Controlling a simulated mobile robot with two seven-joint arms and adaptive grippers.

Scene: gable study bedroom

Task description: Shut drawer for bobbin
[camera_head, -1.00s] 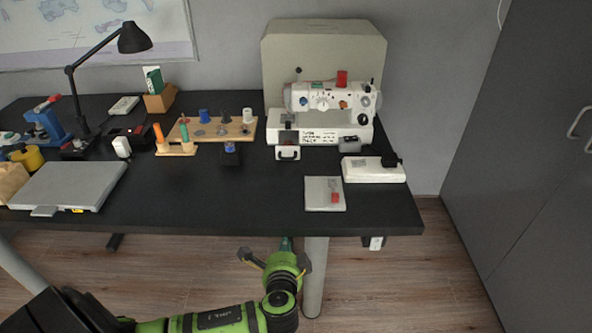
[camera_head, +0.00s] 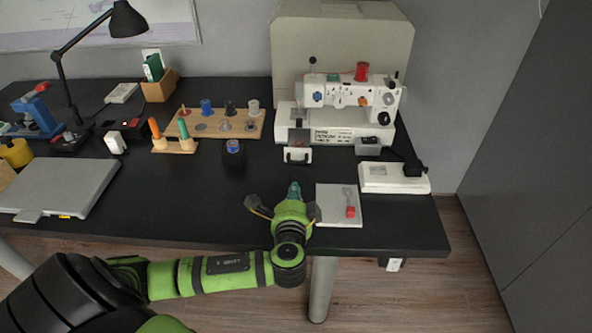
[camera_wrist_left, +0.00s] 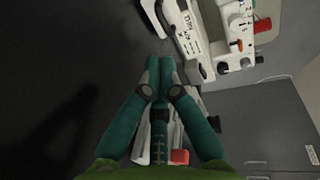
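The sewing machine (camera_head: 350,95) stands upright at the back right of the dark desk. The bobbin drawer (camera_head: 297,155), with a white front and dark handle, sticks out from the left front of the machine's base. It also shows at the top of the left wrist view (camera_wrist_left: 152,15), partly cut off. My left gripper (camera_head: 294,188) is over the desk's front part, in front of the drawer and apart from it. In the left wrist view its two green fingers (camera_wrist_left: 160,65) meet at the tips with nothing between them. My right gripper is not in view.
A pale pad (camera_head: 335,212) with a red-ended tool lies just right of my left gripper. A white foot pedal (camera_head: 385,178) is farther right. Bare desk lies between gripper and drawer.

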